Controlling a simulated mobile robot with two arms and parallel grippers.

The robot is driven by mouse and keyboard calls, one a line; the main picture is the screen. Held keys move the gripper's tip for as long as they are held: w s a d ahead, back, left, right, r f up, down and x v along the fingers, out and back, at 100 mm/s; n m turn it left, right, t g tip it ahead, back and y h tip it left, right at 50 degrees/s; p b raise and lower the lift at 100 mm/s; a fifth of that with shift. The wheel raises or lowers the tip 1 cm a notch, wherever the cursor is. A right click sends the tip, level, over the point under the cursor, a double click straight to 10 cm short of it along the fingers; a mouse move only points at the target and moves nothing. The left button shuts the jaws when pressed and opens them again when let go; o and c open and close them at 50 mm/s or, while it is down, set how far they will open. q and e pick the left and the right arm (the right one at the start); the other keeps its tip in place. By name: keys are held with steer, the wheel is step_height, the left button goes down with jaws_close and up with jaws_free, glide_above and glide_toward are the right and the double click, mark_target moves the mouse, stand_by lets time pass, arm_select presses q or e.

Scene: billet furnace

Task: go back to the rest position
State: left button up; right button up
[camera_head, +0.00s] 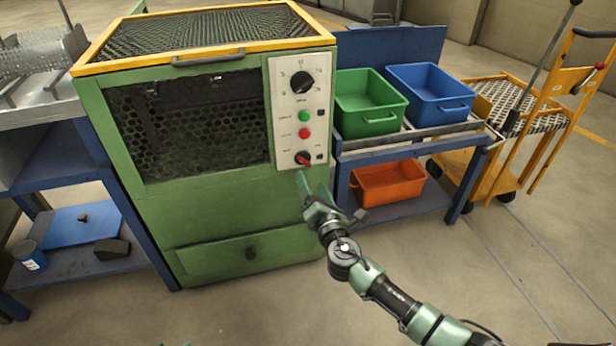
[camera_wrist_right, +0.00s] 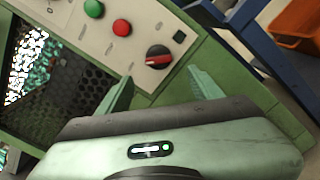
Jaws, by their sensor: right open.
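My right gripper (camera_head: 313,187) is in front of the green furnace (camera_head: 225,205), just below the red rotary switch (camera_head: 303,158) at the foot of its control panel (camera_head: 286,115). In the right wrist view, the two fingers of the right gripper (camera_wrist_right: 160,95) stand apart with nothing between them. The red switch (camera_wrist_right: 158,57) lies beyond the fingertips, and whether they touch the panel cannot be told. My left gripper is not in view.
A green bin (camera_head: 368,103) and a blue bin (camera_head: 430,92) stand on a rack right of the furnace, with an orange bin (camera_head: 388,184) below. A yellow cart (camera_head: 500,100) stands further right. A blue bench (camera_head: 60,160) is at left. The floor in front is clear.

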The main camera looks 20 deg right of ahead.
steer(key=shift+s, duration=0.1)
